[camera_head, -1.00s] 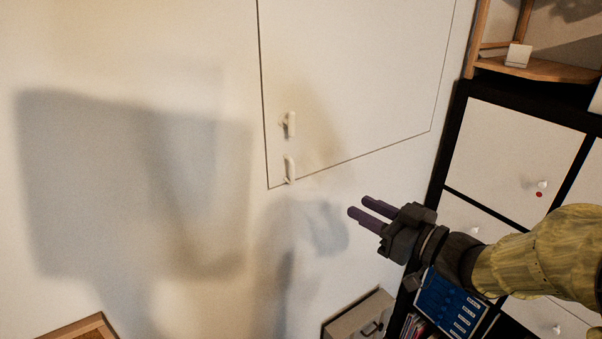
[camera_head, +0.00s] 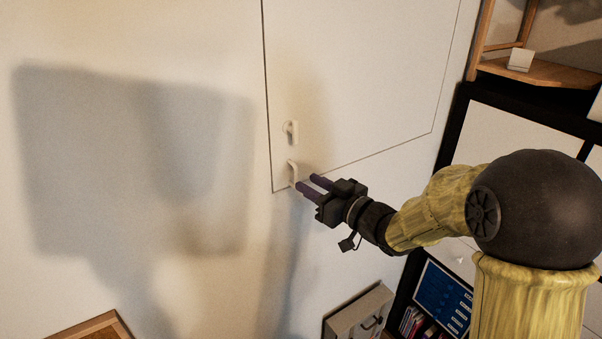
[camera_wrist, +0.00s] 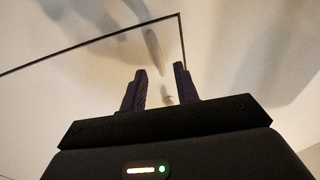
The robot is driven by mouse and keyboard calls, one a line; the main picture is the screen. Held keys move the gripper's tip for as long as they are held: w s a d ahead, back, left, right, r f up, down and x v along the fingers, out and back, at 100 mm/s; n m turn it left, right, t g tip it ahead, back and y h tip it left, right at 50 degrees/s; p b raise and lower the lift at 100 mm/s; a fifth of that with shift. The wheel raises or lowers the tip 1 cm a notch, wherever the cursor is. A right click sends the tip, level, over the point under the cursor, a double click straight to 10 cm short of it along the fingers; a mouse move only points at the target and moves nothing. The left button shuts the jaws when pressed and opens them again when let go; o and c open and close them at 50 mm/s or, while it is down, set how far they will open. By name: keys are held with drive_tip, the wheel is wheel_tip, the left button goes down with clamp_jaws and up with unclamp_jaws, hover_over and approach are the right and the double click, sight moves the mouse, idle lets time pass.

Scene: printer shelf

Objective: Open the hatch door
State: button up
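The white hatch door (camera_head: 360,80) is set flush in the wall, its outline a thin dark line; it looks closed.
A dark-framed cabinet (camera_head: 448,130) with white doors stands to the right, with a wooden shelf (camera_head: 540,70) above. A grey box (camera_head: 358,315) is low against the wall. The wall left of the hatch is clear, with shadows on it.

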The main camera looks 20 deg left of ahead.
sight(297, 176)
drive_tip(key=x, duration=0.3)
drive_tip(key=shift+p, duration=0.35)
clamp_jaws()
drive_tip(key=shift+a+r, duration=0.1)
